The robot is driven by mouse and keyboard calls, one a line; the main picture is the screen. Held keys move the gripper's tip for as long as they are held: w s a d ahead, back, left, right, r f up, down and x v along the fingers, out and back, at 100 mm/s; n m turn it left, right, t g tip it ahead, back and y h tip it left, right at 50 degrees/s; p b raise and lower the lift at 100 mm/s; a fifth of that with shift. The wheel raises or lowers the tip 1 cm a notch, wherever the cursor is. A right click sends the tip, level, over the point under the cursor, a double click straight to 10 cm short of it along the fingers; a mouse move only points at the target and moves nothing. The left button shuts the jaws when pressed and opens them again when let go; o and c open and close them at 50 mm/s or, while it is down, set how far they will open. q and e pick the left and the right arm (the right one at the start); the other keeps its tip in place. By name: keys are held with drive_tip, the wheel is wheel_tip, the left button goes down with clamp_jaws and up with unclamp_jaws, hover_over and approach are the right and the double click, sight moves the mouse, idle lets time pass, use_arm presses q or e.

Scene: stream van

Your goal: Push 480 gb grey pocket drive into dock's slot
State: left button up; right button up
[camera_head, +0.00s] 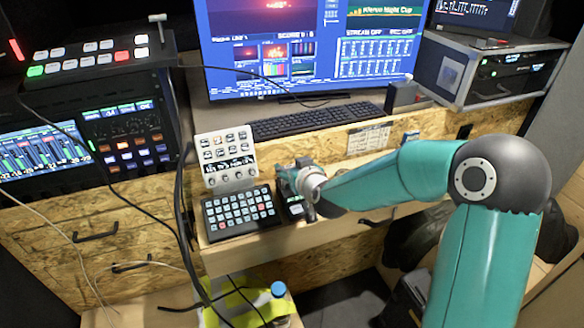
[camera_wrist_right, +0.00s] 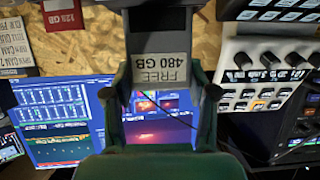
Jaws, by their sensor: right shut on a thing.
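My right gripper (camera_head: 291,184) is over the front of the desk, right of the button keypad. In the right wrist view its two fingers (camera_wrist_right: 160,95) are shut on the grey pocket drive (camera_wrist_right: 160,70), whose pale label reads "FREE 480 GB" upside down. The drive's far end meets a darker block at the top edge of that view. A small dark box with a green display (camera_head: 296,210), perhaps the dock, sits just below the gripper in the head view. The gripper hides much of it. I cannot tell whether the drive is in the slot. My left gripper is not in view.
The keypad (camera_head: 240,212) and a white control panel (camera_head: 226,160) stand close left of the gripper. A keyboard (camera_head: 315,119) and a monitor (camera_head: 305,45) are behind. A red 128 GB piece (camera_wrist_right: 62,14) shows in the wrist view. Cables hang left of the desk.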

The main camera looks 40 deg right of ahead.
drive_tip(key=shift+f+b, duration=0.8)
drive_tip(key=shift+f, duration=0.1)
drive_tip(key=o, duration=1.3)
drive_tip(key=v, duration=1.2)
drive_tip(key=shift+a+f, duration=0.1)
